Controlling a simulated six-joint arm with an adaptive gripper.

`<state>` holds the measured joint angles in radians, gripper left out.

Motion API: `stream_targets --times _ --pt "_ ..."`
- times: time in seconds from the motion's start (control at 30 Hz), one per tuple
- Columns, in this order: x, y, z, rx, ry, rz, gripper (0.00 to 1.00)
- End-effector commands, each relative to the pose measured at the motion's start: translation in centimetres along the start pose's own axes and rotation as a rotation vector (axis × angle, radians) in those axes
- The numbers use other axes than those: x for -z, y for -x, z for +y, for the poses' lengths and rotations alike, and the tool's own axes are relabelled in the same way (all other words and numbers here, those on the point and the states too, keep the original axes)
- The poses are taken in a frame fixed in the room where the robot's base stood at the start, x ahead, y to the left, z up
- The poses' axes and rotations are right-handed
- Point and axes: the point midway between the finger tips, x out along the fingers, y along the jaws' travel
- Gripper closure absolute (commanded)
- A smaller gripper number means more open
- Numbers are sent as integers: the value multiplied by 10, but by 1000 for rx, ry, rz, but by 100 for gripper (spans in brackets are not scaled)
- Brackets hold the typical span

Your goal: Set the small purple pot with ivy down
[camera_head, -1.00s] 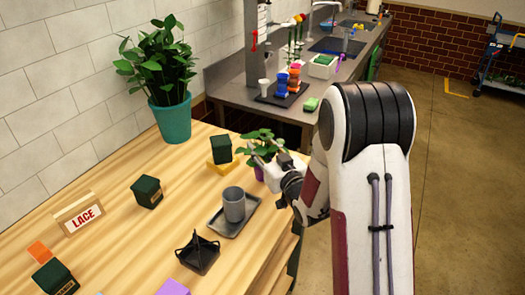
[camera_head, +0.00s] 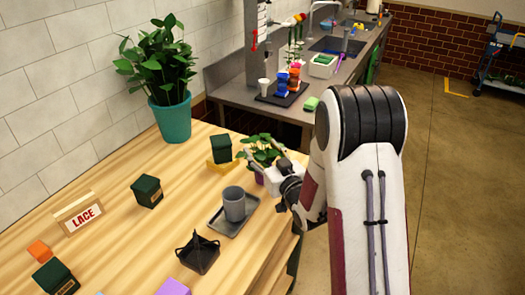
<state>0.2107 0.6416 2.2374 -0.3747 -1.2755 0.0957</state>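The small purple pot (camera_head: 260,179) with green ivy (camera_head: 262,152) is at the right edge of the wooden table, just beyond the grey tray. My gripper (camera_head: 266,173) reaches it from the right and is shut on the pot. The gripper and leaves hide most of the pot, and only a purple sliver shows. The pot looks upright. I cannot tell whether its base touches the table.
A grey cup (camera_head: 234,203) stands on a grey tray (camera_head: 225,229). A dark green block (camera_head: 221,148) stands on a yellow piece (camera_head: 222,167) to the left. The wooden table (camera_head: 150,232) has bare room at left.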

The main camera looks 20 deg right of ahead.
Motion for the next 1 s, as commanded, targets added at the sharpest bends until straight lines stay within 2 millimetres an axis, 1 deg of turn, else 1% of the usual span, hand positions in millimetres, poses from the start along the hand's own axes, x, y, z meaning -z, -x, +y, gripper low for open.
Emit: stream_targets --times 0.3,0.37,0.57,0.8,1.0 --pt "3 0 0 0 0 1 48" --pt "3 3 0 0 -1 -1 48" --pt "3 19 1 -2 0 -1 48" --pt "3 46 1 -2 -1 -1 48" --pt "3 65 1 -1 0 0 48"
